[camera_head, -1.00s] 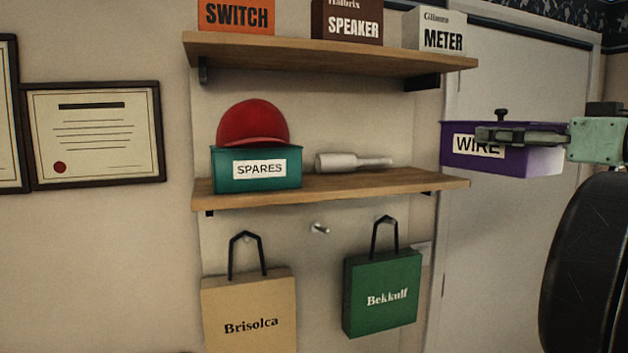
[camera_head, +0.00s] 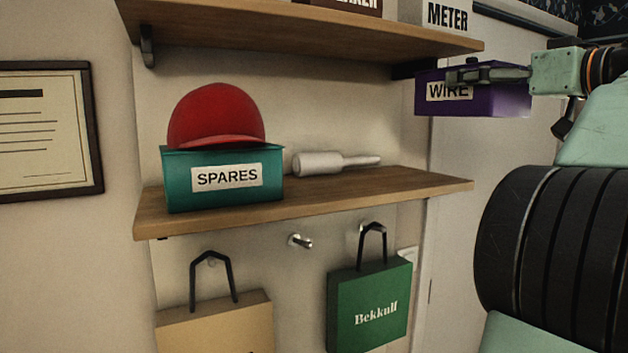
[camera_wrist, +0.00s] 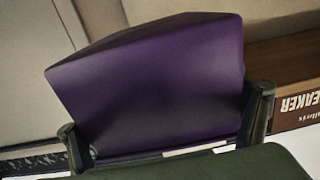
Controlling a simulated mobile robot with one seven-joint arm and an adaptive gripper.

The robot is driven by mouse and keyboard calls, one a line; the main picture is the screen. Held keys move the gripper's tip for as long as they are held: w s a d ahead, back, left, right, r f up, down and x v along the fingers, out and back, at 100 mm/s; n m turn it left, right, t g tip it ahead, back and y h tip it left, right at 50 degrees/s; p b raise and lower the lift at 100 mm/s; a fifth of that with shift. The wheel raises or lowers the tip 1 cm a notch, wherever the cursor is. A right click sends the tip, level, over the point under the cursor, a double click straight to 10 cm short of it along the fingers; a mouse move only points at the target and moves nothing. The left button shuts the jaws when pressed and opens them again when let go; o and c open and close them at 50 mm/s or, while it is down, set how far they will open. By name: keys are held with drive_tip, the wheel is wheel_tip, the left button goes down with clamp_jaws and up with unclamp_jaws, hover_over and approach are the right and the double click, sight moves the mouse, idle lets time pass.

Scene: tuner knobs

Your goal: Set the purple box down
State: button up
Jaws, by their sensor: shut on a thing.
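The purple box (camera_head: 506,101) has a white label reading "WIRE" and is held in the air at the upper right of the head view. My gripper (camera_head: 470,77) is shut on it, with a finger lying across the label side. In the wrist view the purple box (camera_wrist: 160,85) fills the middle between the two fingers of my gripper (camera_wrist: 168,135). The box is above the right end of the lower wooden shelf (camera_head: 400,193) in the picture, apart from it. Its underside is hidden in the head view.
On the lower shelf stand a teal "SPARES" box (camera_head: 225,195) with a red cap (camera_head: 215,115) on it, and a pale mallet-like tool (camera_head: 320,163). The upper shelf (camera_head: 290,38) holds boxes. Bags, tan (camera_head: 225,325) and green (camera_head: 370,305), hang below. The lower shelf's right end is clear.

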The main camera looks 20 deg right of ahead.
sight(417, 108)
drive_tip(key=w+a+f, duration=0.1)
drive_tip(key=w+a, duration=0.1)
drive_tip(key=w+a+f+b, duration=0.1)
drive_tip(key=w+a+f, duration=0.1)
drive_tip(key=w, duration=0.1)
drive_tip(key=w+a+f, duration=0.1)
drive_tip(key=w, duration=0.1)
drive_tip(key=shift+w+a+f, duration=0.25)
drive_tip(key=shift+w+a, duration=0.1)
drive_tip(key=shift+a, duration=0.05)
drive_tip(key=w+f, duration=0.1)
drive_tip(key=w+a+f+b, duration=0.1)
drive_tip(key=f, duration=0.1)
drive_tip(key=w+a+f, duration=0.1)
drive_tip(key=shift+w+f, duration=0.1)
drive_tip(key=shift+f, duration=0.25)
drive_tip(key=shift+w+a+f+b, duration=0.1)
drive_tip(key=shift+f+b, duration=0.15)
drive_tip(key=shift+f, duration=0.65)
drive_tip(key=shift+w+a+f+b, duration=0.1)
drive_tip(key=shift+f+b, duration=0.1)
drive_tip(key=shift+f, duration=0.65)
drive_tip(key=shift+f, duration=0.2)
drive_tip(key=o, duration=1.2)
drive_tip(key=shift+c, duration=0.2)
drive_tip(key=shift+r, duration=0.1)
